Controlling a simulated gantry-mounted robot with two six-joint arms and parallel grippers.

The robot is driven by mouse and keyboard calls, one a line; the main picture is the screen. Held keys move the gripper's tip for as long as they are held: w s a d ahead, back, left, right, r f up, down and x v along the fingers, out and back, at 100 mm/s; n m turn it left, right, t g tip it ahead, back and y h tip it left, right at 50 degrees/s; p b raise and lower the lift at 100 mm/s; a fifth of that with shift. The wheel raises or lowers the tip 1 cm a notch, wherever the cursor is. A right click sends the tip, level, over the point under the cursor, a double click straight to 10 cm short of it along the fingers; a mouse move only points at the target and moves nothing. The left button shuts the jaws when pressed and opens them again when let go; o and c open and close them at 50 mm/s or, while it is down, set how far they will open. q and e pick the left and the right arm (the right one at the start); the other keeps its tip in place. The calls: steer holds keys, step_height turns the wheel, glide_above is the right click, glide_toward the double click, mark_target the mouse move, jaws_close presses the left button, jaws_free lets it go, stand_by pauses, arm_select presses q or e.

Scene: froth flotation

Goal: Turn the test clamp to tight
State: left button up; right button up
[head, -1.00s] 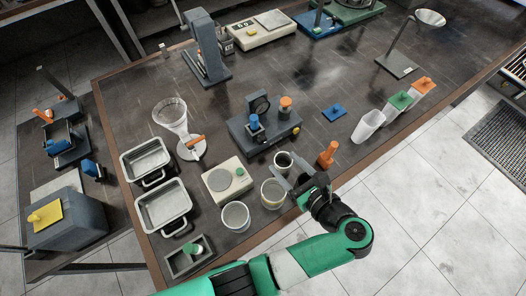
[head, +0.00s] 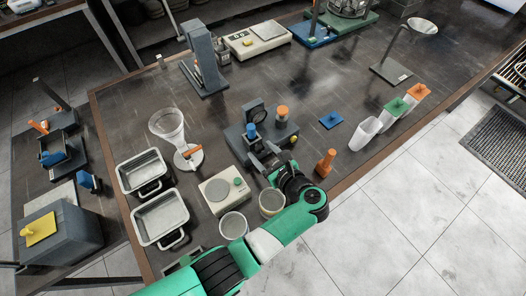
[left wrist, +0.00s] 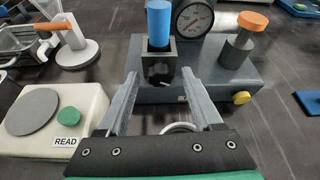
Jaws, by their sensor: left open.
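The grey test unit (head: 237,143) stands mid-table with a dial gauge (left wrist: 194,16), a blue cylinder (left wrist: 159,24) and an orange-capped post (left wrist: 240,42). A small block under the blue cylinder carries a black knob (left wrist: 158,72) on its front; I take this to be the test clamp, though no label shows. My left gripper (head: 264,154) is open and empty, at the unit's near side. In the left wrist view its fingers (left wrist: 160,78) point at the block, one on each side of the knob, apparently short of it. My right gripper is not in view.
A cream box with a green button (head: 222,190) stands left of my gripper. An orange bottle (head: 325,163) stands to the right. A yellow knob (left wrist: 242,97) sits on the unit's right side.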

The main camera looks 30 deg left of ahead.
arm_select(q)
jaws_close()
steer(key=m+g+b, duration=0.1)
steer(key=b, duration=0.3)
steer(key=f+m+g+y+b, duration=0.1)
steer(key=m+b, duration=0.1)
steer(key=b, duration=0.2)
steer(key=shift+w+d, duration=0.1)
steer(key=shift+w, duration=0.1)
steer(key=shift+r+m+g+b, duration=0.3)
steer(key=shift+r+m+b, duration=0.05)
steer(key=shift+m+b, duration=0.1)
steer(key=shift+r, duration=0.15)
jaws_free()
